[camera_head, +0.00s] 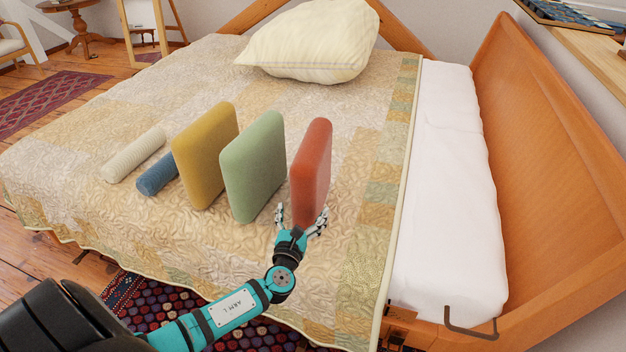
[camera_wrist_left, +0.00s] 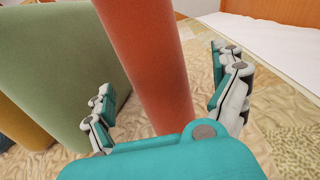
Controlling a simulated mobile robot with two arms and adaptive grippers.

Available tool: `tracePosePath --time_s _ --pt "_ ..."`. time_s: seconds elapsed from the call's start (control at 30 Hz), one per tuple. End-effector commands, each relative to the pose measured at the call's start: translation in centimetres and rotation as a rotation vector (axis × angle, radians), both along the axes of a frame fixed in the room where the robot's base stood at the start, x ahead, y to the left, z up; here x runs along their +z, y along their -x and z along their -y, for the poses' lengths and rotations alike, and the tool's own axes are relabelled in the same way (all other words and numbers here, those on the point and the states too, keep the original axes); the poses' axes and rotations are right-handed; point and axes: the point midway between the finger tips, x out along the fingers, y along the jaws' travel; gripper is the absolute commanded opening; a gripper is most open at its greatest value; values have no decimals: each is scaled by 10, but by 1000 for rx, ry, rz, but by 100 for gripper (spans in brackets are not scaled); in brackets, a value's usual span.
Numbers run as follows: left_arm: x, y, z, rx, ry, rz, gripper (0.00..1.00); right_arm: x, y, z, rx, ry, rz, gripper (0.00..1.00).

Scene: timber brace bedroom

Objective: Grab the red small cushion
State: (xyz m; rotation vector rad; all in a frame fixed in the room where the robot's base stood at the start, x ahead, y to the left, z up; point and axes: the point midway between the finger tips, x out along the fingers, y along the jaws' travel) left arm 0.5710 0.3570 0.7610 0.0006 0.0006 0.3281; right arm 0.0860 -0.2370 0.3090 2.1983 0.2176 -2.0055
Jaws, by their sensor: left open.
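The red small cushion (camera_head: 312,160) stands upright on the bed, rightmost in the row of cushions. My left gripper (camera_head: 301,217) is open at its near lower edge, one finger on each side of it. In the left wrist view the red cushion (camera_wrist_left: 150,60) rises between the two spread fingers of the gripper (camera_wrist_left: 168,105). Gaps show between the fingers and the cushion's sides. The cushion's bottom is partly hidden behind the gripper. My right gripper is in neither view.
A green cushion (camera_head: 254,167) stands just left, close to the left finger. A pillow (camera_head: 312,42) lies behind. The quilt right of the red cushion is clear.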

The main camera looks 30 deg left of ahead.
Motion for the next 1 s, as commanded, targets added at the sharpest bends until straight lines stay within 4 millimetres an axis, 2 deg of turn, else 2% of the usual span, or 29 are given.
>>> tracePosePath --time_s 0.3,0.63,1.0 --pt "-3 -40 -19 2 0 2 96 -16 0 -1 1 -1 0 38" --pt "-2 -46 -21 0 1 0 96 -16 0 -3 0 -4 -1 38" --pt "-2 -46 -21 0 1 0 48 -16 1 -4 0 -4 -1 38"
